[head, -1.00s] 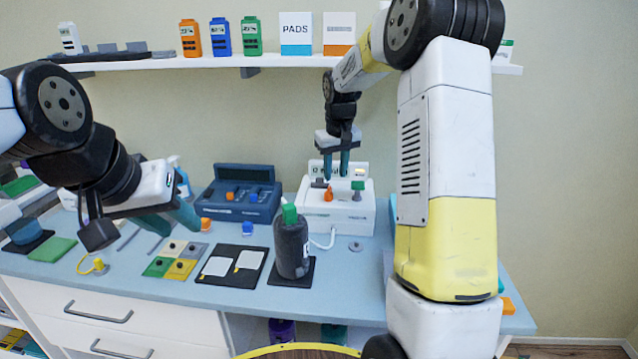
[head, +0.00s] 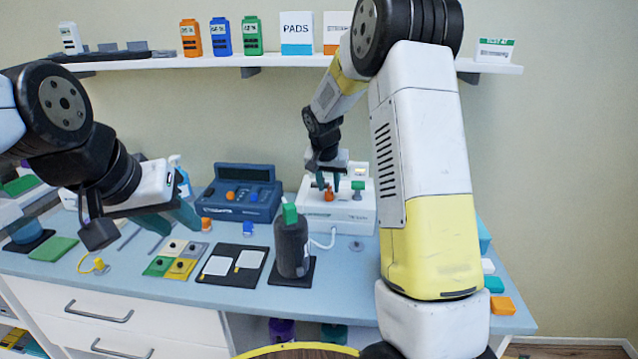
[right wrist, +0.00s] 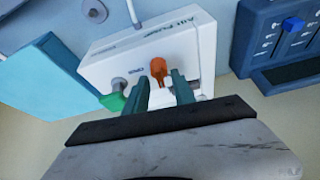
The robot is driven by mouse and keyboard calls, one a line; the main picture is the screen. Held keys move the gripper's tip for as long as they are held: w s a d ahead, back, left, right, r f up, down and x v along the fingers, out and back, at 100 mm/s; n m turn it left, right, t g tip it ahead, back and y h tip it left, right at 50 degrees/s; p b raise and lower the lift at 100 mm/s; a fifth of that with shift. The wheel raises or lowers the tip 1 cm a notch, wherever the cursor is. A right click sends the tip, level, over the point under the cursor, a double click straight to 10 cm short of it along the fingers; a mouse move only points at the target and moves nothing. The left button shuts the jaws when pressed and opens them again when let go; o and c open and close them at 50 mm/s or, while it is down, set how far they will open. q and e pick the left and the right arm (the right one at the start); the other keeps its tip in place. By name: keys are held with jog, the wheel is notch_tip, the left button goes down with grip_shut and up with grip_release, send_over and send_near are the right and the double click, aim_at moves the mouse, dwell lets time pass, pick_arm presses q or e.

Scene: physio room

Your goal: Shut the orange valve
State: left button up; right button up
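The orange valve (head: 329,195) is a small upright handle on the white pump unit (head: 350,217) at the back of the counter. In the right wrist view the orange valve (right wrist: 158,68) shows between the fingertips of my right gripper (right wrist: 160,77). The fingers stand apart on either side of it; I cannot tell whether either touches it. In the head view my right gripper (head: 328,184) points down just over the valve. A green valve (head: 358,187) is to its right on the same unit. My left gripper (head: 168,214) is open and empty over the counter's left part.
A dark blue unit (head: 236,205) stands left of the pump. A dark bottle with a green cap (head: 292,246) stands in front of it. A white hose (head: 322,244) runs from the pump. A shelf (head: 285,62) with boxes crosses the wall above.

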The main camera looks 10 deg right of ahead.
jog(key=shift+w+f, duration=0.15)
jog(key=shift+f, duration=0.2)
grip_shut()
jog(key=shift+d, duration=0.1)
jog(key=shift+n, duration=0.7)
grip_release()
